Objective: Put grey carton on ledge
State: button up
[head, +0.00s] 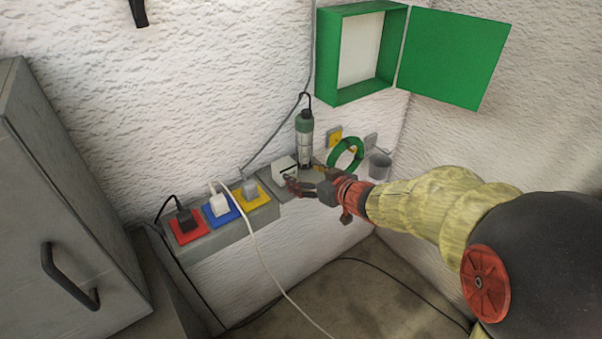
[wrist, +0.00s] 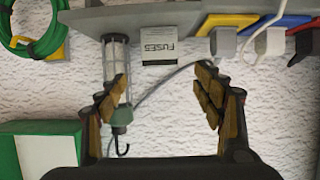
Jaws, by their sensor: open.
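The grey carton (head: 284,169) stands on the ledge (head: 222,238), left of an inspection lamp. The wrist view is upside down. There the carton (wrist: 158,47), marked FUSES, appears upright with its base at the ledge (wrist: 165,18). My gripper (head: 296,186) is in front of the carton in the head view and hides a little of its lower right. In the wrist view my gripper (wrist: 161,84) is open, its fingers spread apart and nothing between the tips. The carton appears beyond the fingertips, apart from them.
The inspection lamp (head: 305,137) stands close beside the carton. Red (head: 187,226), blue (head: 221,209) and yellow (head: 250,195) sockets with plugs and trailing cables occupy the ledge's left. An open green cabinet (head: 338,55) hangs above.

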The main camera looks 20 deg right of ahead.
jog(key=s+d+r+m+g+h, duration=0.1)
jog(key=s+d+r+m+h, duration=0.1)
jog(key=s+d+r+h, duration=0.3)
jog(key=s+d+r+m+g+h, duration=0.1)
jog(key=s+r+m+h, duration=0.15)
jog(key=s, duration=0.35)
jog(key=s+a+f+g+y, duration=0.1)
jog(key=s+a, duration=0.3)
jog(key=s, duration=0.6)
jog(key=s+a+g+y, duration=0.2)
jog(key=s+a+g, duration=0.2)
jog(key=s, duration=0.5)
jog(key=shift+s+a+f+n, duration=0.35)
jog(key=shift+s+a+n, duration=0.05)
jog(key=shift+a+n, duration=0.05)
